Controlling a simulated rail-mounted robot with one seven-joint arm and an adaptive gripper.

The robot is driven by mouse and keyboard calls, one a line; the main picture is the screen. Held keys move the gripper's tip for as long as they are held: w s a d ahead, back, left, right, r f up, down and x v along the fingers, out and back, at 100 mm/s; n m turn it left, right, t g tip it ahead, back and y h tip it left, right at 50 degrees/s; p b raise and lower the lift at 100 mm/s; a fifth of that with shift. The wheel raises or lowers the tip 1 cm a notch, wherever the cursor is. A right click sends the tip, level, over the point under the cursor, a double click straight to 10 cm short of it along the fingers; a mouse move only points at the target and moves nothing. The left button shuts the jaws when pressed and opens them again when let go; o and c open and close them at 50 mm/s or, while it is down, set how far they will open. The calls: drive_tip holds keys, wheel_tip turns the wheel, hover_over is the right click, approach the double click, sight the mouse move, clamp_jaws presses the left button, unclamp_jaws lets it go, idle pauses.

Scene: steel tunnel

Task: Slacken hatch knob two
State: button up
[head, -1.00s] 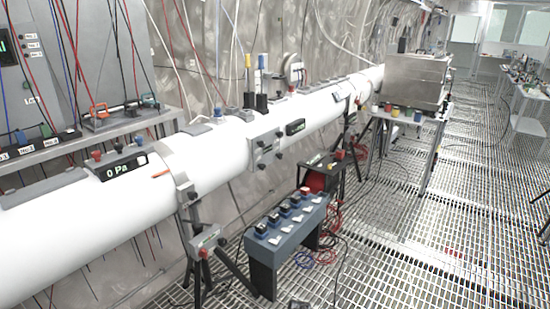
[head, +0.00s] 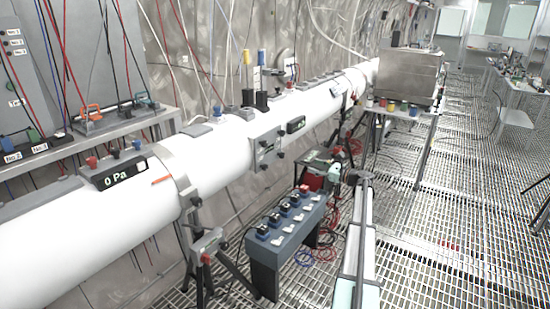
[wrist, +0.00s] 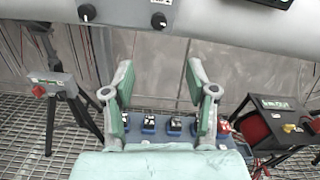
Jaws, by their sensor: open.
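The hatch (head: 267,146) is a grey plate with dark knobs on the side of the white pipe. In the wrist view the lower part of its plate (wrist: 125,10) shows at the top edge, with a left black knob (wrist: 87,12) and a right black knob (wrist: 158,20). A small white label above the right knob is cut off, so I cannot tell which knob is number two. My gripper (wrist: 160,92) is open and empty, its green-padded fingers below and apart from both knobs. In the head view my arm reaches up right of the blue-grey box.
A blue-grey switch box (head: 285,225) stands on the grating below the pipe (head: 75,225). A red cable reel (wrist: 254,128) stands right of it, a tripod (wrist: 55,95) left. A metal box (head: 408,75) sits on a table behind. The grating at right is largely clear.

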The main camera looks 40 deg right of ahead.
sight(284, 156)
drive_tip(key=shift+m, duration=0.6)
drive_tip(key=p+x, duration=0.3)
drive_tip(key=x, duration=1.4)
drive_tip(key=shift+s+a, duration=0.1)
drive_tip(key=shift+a, duration=0.05)
drive_tip(key=shift+c, duration=0.3)
clamp_jaws()
